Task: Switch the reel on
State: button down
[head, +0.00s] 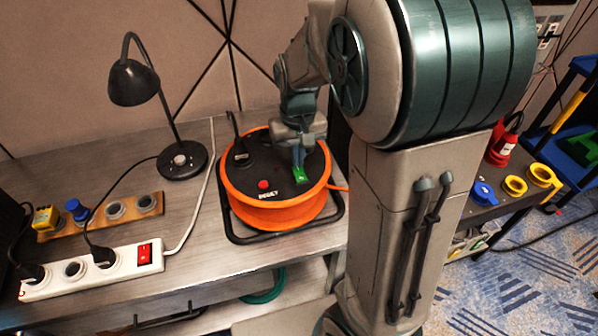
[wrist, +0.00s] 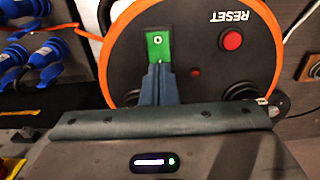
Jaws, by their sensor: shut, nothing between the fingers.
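The cable reel (head: 275,215) is an orange drum with a black top, in a black frame on the bench. Its top carries a green rocker switch (head: 300,175) and a red RESET button (head: 264,184). The green switch (wrist: 158,46) and RESET button (wrist: 231,40) also show in the wrist view. My gripper (head: 299,160) is shut and empty, pointing down over the reel top. In the wrist view its closed fingers (wrist: 158,70) reach the near end of the green switch and hide part of it. I cannot tell whether they touch it.
A black plug (head: 240,155) stands in the reel's top. A white power strip (head: 90,270) with a red switch, a wooden socket board (head: 140,204) and a black desk lamp (head: 182,160) are to the left. Blue connectors (wrist: 25,55) show at left in the wrist view.

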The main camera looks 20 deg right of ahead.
aim_at(298, 169)
jog(key=shift+f+b, duration=0.6)
jog(key=shift+f, duration=0.3)
jog(key=shift+r, duration=0.1)
notch_tip(298, 169, up, 7)
jog(key=p, duration=0.6)
dwell(0.3)
dwell(0.4)
jog(key=s+r+t, duration=0.1)
jog(key=s+r, duration=0.1)
jog(key=s, duration=0.5)
jog(key=s+r+t, duration=0.2)
jog(key=s+r, duration=0.1)
jog(key=s, duration=0.4)
jog(key=shift+s+a, duration=0.1)
dwell(0.4)
